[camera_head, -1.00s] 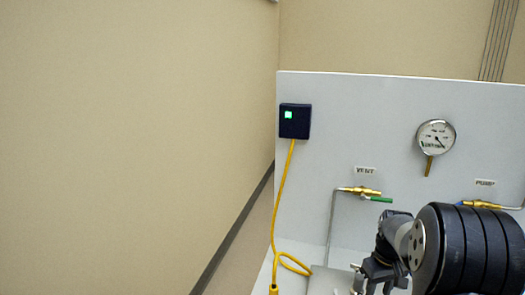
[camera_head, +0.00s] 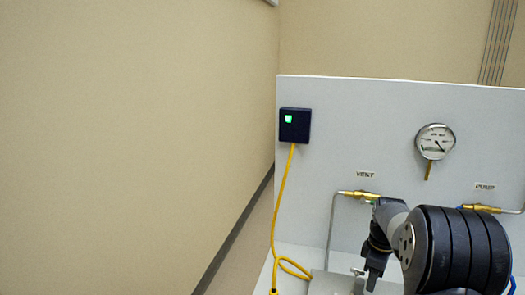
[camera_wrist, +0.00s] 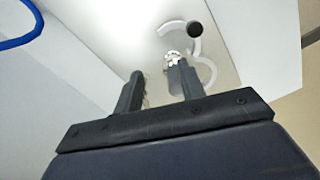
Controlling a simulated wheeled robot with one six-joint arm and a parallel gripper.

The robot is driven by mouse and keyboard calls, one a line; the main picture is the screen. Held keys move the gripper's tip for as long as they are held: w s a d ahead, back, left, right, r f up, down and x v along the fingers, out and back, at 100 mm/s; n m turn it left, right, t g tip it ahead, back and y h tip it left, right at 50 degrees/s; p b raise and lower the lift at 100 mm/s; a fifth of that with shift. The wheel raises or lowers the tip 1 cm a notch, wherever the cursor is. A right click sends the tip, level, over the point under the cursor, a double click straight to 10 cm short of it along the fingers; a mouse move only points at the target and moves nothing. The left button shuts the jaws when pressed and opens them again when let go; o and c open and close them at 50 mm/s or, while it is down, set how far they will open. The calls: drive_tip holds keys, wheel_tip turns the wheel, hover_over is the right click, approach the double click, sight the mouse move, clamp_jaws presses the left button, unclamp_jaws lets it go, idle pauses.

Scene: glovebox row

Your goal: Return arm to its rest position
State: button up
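My arm (camera_head: 455,250) shows at the lower right of the head view, in front of the white panel. My gripper (camera_head: 368,278) points down at its left end, over the grey metal surface (camera_head: 325,284). In the wrist view my gripper (camera_wrist: 157,75) shows two dark fingers standing apart, with nothing held between them. I cannot tell how far below the fingertips these lie.
The white panel (camera_head: 375,110) carries a dark box (camera_head: 295,125) with a green light, a round gauge (camera_head: 435,141), and brass valves labelled VENT (camera_head: 357,194) and PUMP (camera_head: 481,208). A yellow cable (camera_head: 281,203) hangs from the box. A blue hose (camera_wrist: 22,42) shows in the wrist view.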

wheel_tip(320, 180, up, 7)
drive_tip(key=shift+f, duration=0.15)
drive_tip(key=shift+s, duration=0.1)
idle(0.3)
